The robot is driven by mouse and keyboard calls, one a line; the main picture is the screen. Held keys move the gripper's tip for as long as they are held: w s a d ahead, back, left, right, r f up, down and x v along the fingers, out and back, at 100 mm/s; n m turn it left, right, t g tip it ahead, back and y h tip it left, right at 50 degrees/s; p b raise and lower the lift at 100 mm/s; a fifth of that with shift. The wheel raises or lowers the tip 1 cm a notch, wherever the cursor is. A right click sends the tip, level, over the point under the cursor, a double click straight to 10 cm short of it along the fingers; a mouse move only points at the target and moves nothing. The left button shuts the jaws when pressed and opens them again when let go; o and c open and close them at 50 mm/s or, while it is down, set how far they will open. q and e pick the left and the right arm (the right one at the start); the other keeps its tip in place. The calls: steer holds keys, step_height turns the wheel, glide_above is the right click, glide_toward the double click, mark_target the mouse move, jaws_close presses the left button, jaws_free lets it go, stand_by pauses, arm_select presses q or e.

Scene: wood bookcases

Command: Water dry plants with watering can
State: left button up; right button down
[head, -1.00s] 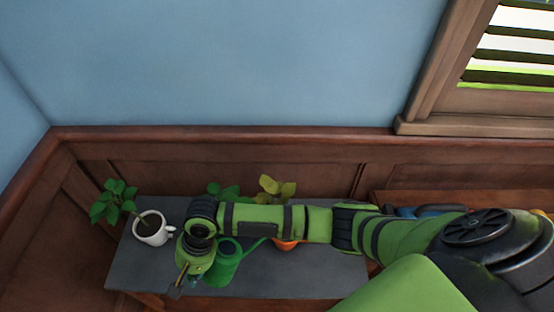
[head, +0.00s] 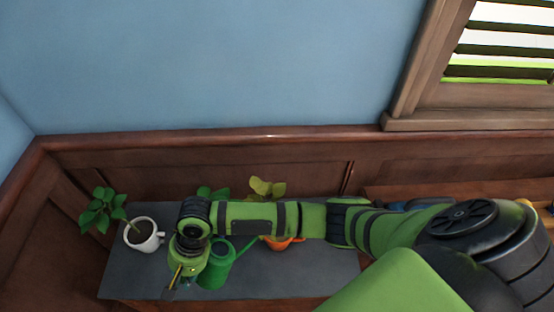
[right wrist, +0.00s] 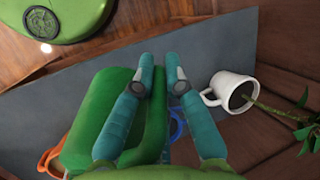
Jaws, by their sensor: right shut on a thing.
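The green watering can (head: 217,266) is over the grey tabletop, its spout pointing right in the head view. My right gripper (right wrist: 160,72) is shut on the can's handle, which runs between the fingers in the right wrist view. I cannot tell whether the can touches the top. A white mug (head: 148,238) to its left holds a leaning plant with green leaves (head: 103,210). An orange pot (head: 285,243) is partly hidden behind my right arm, with yellowish leaves (head: 266,187) above it. Another green plant (head: 212,193) shows behind my arm, its pot hidden. My left gripper is out of view.
The grey tabletop (head: 310,275) stands against wood panelling (head: 150,165) and is bare at its front right. A lower wooden surface with a blue object (head: 410,205) is at the right, partly behind my arm. A blue item (right wrist: 178,126) shows beyond the gripper.

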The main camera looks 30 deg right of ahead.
steer(key=shift+a, duration=0.1)
steer(key=shift+r, duration=0.25)
steer(key=shift+f, duration=0.1)
steer(key=shift+r, duration=0.25)
steer(key=shift+d+r, duration=0.1)
steer(key=shift+d, duration=0.1)
steer(key=shift+a, duration=0.1)
